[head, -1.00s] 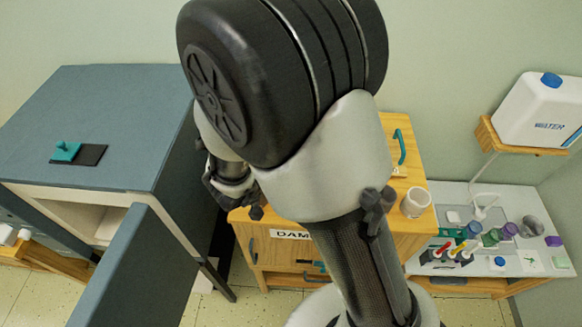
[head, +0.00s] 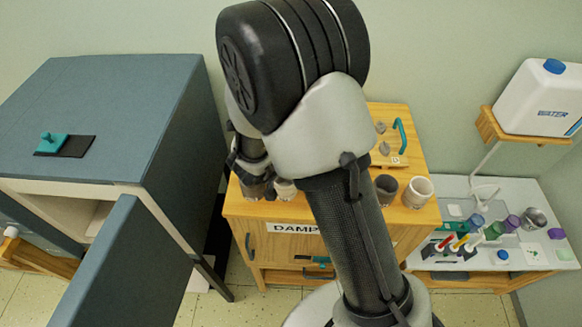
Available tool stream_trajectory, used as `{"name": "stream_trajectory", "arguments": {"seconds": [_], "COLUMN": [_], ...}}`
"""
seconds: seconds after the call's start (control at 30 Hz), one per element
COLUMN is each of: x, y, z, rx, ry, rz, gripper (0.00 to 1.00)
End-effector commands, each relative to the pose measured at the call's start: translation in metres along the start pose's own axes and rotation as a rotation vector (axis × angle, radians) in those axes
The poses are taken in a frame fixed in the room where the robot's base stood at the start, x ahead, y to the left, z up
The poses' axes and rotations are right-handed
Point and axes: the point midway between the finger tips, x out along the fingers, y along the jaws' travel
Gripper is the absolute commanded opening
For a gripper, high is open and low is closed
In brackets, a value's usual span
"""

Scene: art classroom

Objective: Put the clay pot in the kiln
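The blue-grey kiln (head: 115,100) stands at the left. Its front opening (head: 85,213) shows a pale inside, and its door (head: 112,262) is swung open. On the wooden damp cabinet (head: 330,243) stand a brownish pot (head: 254,191) and a pale pot (head: 285,189) near the left front, partly covered by my arm. A dark grey pot (head: 386,189) and a cream pot (head: 418,192) stand at the right. Which is the clay pot, I cannot tell. My gripper (head: 256,180) points down at the brownish pot; its fingers are largely hidden, and I cannot tell whether they touch it.
Small grey lumps (head: 382,137) lie at the cabinet's back. At the right, a white counter (head: 516,245) holds bottles, a metal cup and tools. A water canister (head: 541,105) sits on a wall shelf. A teal-handled item (head: 62,144) lies on the kiln top.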

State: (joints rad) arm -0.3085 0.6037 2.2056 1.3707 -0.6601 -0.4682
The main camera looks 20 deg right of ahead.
Motion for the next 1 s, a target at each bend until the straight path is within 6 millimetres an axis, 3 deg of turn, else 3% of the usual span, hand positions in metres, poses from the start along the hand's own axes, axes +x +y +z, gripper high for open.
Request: {"name": "stream_trajectory", "arguments": {"seconds": [0.87, 1.0], "x": [-0.0009, -0.0010], "y": [-0.0001, -0.0001], "z": [-0.0002, -0.0003], "rx": [-0.001, -0.001], "ry": [0.000, 0.000], "rz": [0.000, 0.000], "gripper": [0.20, 0.19]}}
